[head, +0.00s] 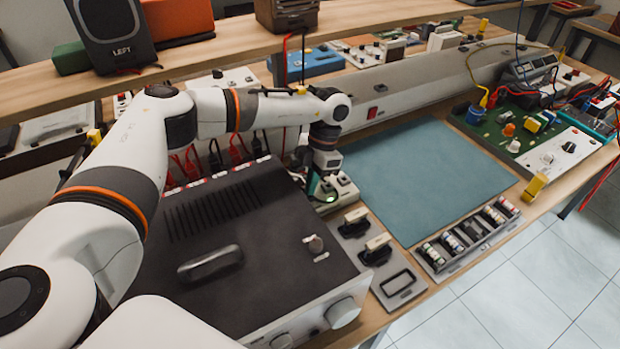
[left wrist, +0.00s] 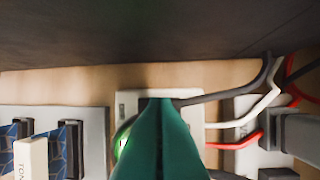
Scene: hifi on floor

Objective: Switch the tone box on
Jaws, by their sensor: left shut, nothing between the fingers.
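My left gripper (head: 325,197) points down beside the dark hi-fi unit, over a small white box (head: 346,190). In the left wrist view its green fingers (left wrist: 160,115) are shut together with nothing between them. They cover much of the white box (left wrist: 128,98), so its switch and any contact cannot be made out. A green glow shows beside the fingers. A grey plate (head: 402,292) with two cream-handled switches lies nearer the front edge. In the left wrist view one cream handle (left wrist: 31,158) carries a partly visible label starting "TON". I cannot tell which item is the tone box.
The large dark hi-fi unit (head: 250,235) stands just left of the gripper. Grey, white and red cables (left wrist: 240,138) run close by on the right in the left wrist view. A blue-green mat (head: 425,175) is clear. A grey tray (head: 447,268) holds small cylinders.

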